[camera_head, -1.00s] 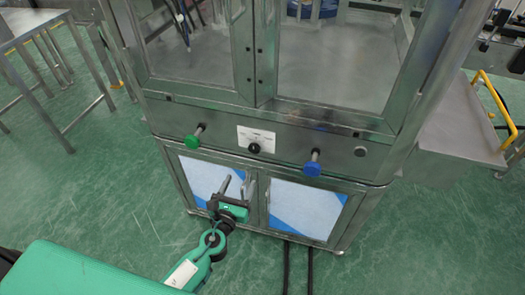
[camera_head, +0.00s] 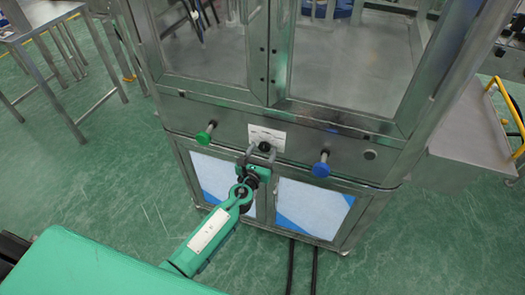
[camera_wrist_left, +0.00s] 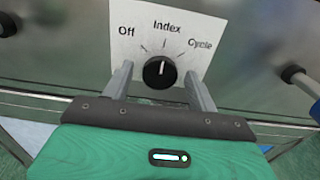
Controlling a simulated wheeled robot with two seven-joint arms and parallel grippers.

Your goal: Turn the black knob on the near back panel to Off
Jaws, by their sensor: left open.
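The black knob (camera_wrist_left: 159,73) sits on a white label (camera_wrist_left: 135,35) marked Off, Index and Cycle. Its white line points up, roughly to Index; Off is to the upper left. In the head view the black knob (camera_head: 265,146) shows just beyond my left gripper (camera_head: 258,155), partly covered by it. My left gripper (camera_wrist_left: 159,69) is open, with one finger on each side of the knob in the left wrist view. I cannot tell whether the fingers touch it. My right gripper is not in view.
A green knob on a stem (camera_head: 204,138) sticks out left of the label, and a blue one (camera_head: 321,170) to the right. Cabinet doors with white and blue panels (camera_head: 310,205) lie below. A metal table (camera_head: 45,22) stands at the far left.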

